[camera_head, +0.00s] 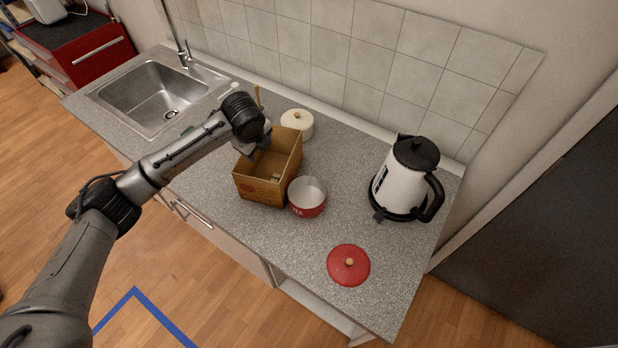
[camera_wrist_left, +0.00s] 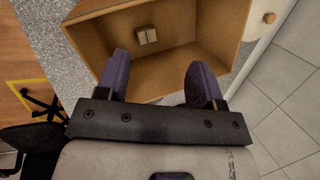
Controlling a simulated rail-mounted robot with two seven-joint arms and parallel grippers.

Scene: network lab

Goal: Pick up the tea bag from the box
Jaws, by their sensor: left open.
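An open brown cardboard box (camera_head: 262,191) stands on the grey counter, and it also shows in the left wrist view (camera_wrist_left: 200,75). A small pale tea bag (camera_wrist_left: 147,36) lies on the box floor in the wrist view. It is small and pale inside the box in the head view (camera_head: 276,177). My left gripper (camera_wrist_left: 160,78) is open and empty, with its two dark fingers at the box opening and the tea bag beyond them. In the head view it is at the box's back-left rim (camera_head: 258,152). My right gripper is not in view.
A red pot (camera_head: 307,205) stands close to the box's right side, and its red lid (camera_head: 348,265) lies nearer the front. A cream lidded jar (camera_head: 297,123) is behind the box. A white kettle (camera_head: 398,188) stands right; a sink (camera_head: 155,92) is left.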

